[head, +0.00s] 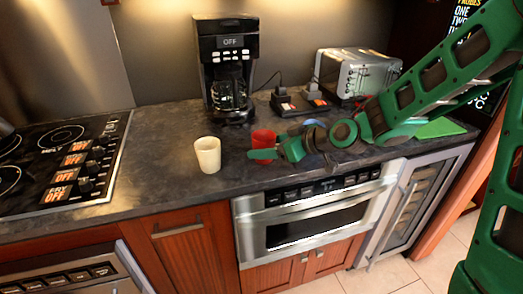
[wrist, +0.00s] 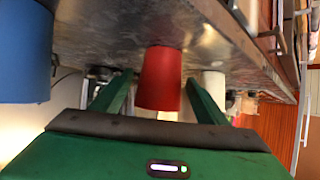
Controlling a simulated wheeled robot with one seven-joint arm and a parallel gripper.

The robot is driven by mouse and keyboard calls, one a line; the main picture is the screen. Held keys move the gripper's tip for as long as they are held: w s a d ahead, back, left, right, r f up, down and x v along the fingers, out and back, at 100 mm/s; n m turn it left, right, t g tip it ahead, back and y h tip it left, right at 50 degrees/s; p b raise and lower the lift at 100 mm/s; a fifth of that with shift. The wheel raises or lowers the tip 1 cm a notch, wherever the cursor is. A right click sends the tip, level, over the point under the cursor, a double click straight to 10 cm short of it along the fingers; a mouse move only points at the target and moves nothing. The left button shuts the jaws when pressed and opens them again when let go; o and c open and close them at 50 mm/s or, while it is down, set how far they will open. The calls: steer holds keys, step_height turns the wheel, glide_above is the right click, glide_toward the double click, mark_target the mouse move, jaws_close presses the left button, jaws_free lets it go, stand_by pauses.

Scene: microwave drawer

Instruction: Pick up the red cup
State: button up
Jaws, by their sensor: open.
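The red cup (head: 263,138) stands upright on the dark counter, to the right of a cream cup (head: 207,155). My gripper (head: 270,154) is low over the counter at the red cup, and one green finger covers its lower part in the head view. In the wrist view my open gripper (wrist: 158,100) has the red cup (wrist: 161,75) ahead, between the lines of its two fingers. Gaps show on both sides, and I cannot tell whether the cup is fully between the fingertips.
The cream cup (wrist: 214,84) is close beyond the right finger. A blue object (wrist: 25,50) is near at left, mostly behind my arm in the head view. A coffee maker (head: 228,70) and toaster (head: 355,73) stand behind; a stove (head: 65,160) is left.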

mark_target(255, 147)
steer(key=shift+x, duration=2.6)
steer(key=shift+r, duration=0.15)
steer(key=c, duration=1.2)
